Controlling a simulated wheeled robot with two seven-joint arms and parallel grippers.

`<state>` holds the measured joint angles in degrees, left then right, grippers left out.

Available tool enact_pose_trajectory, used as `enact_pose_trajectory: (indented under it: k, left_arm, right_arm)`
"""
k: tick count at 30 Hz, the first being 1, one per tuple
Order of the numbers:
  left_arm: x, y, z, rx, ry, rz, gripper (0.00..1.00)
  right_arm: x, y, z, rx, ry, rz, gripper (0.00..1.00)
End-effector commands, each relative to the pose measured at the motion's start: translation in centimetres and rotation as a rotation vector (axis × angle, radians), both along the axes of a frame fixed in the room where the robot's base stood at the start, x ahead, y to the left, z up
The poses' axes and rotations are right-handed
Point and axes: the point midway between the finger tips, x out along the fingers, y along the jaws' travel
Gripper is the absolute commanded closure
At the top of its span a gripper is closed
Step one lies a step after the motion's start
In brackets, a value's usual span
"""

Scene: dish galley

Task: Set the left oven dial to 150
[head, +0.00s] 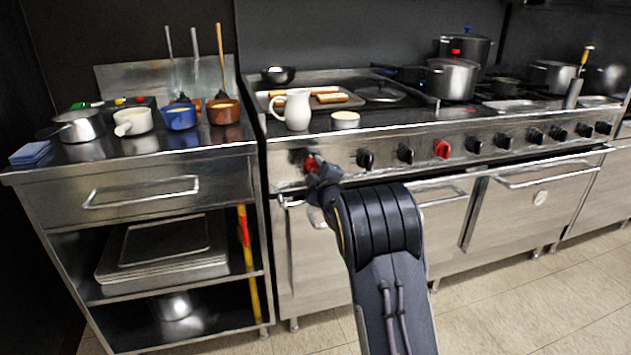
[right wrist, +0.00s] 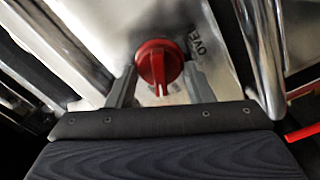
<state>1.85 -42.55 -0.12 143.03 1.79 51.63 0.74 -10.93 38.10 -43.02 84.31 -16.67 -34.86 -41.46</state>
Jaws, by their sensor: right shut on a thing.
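The left oven dial (head: 311,162) is a red knob at the left end of the stove's front panel. In the head view my right gripper (head: 318,172) is at it and hides most of it. In the right wrist view the red dial (right wrist: 158,64) shows between the two fingers of my right gripper (right wrist: 157,85), which is shut on it. Part of an "OVEN" label shows beside the dial; I cannot read a number setting. A second red dial (head: 441,148) sits farther right on the same panel. My left gripper is not in view.
Black knobs (head: 405,153) line the panel. An oven door handle (head: 545,175) juts out below it. A white pitcher (head: 293,110) and a cream-filled dish (head: 345,119) stand on the stove top near its front edge. A steel counter (head: 150,150) with small pots stands left.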

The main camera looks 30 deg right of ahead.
Motion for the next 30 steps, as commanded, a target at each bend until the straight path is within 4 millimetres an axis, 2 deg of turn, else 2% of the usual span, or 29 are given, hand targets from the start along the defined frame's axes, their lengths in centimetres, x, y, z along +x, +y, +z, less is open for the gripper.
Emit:
enact_pose_trajectory:
  k: [1, 3, 12, 21, 30]
  left_arm:
    - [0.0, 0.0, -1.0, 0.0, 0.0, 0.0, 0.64]
    - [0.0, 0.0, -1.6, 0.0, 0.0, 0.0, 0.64]
    - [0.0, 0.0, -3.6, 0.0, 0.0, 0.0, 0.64]
    - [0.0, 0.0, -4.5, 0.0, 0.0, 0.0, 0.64]
    - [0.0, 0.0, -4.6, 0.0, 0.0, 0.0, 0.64]
  right_arm:
    - [0.0, 0.1, -0.4, -0.043, 0.007, 0.002, 0.76]
    - [0.0, 0.1, -0.5, -0.103, 0.023, 0.0, 0.76]
    - [0.0, 0.1, -0.4, -0.314, 0.073, 0.001, 0.76]
    - [0.0, 0.1, -0.3, -0.421, 0.1, 0.0, 0.76]
    - [0.1, 0.1, -0.2, -0.445, 0.106, 0.0, 0.76]
